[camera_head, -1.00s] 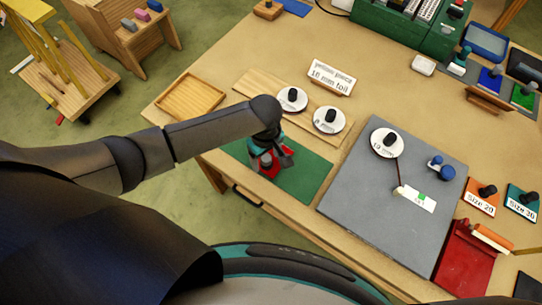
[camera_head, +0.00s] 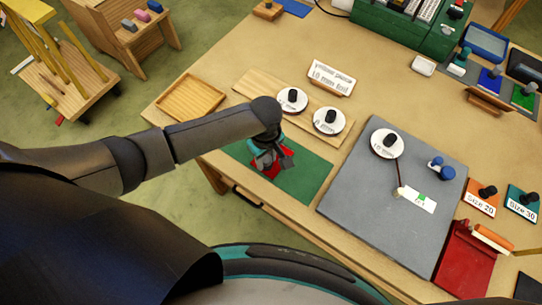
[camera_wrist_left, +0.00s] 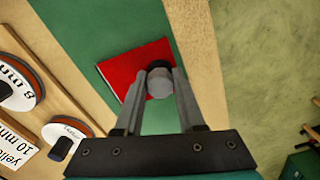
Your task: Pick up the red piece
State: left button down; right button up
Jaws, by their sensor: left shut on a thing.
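The red piece (camera_wrist_left: 132,66) is a flat red square with a grey and black knob (camera_wrist_left: 160,82) standing up from it. It is at the green mat (camera_wrist_left: 82,22) near the table's edge. My left gripper (camera_wrist_left: 160,88) is shut on the knob, one finger on each side. In the head view the left gripper (camera_head: 268,160) is over the green mat (camera_head: 310,178), and the red piece (camera_head: 263,173) shows partly beneath it. I cannot tell whether the piece touches the mat. My right gripper is not in view.
White discs with black knobs (camera_head: 291,100) stand on a wooden strip behind the mat. A grey board (camera_head: 350,190) with another disc and a blue-knobbed item lies to the right. A wooden tray (camera_head: 190,97) is at the left. The mat's right part is clear.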

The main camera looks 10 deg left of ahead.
aim_at(267, 158)
pick_arm(q)
jog(key=shift+r, duration=0.15)
notch_tip(267, 158, up, 20)
jog(key=p, duration=0.2)
jog(key=shift+p, duration=0.4)
jog(key=c, duration=1.1)
grip_release()
grip_shut()
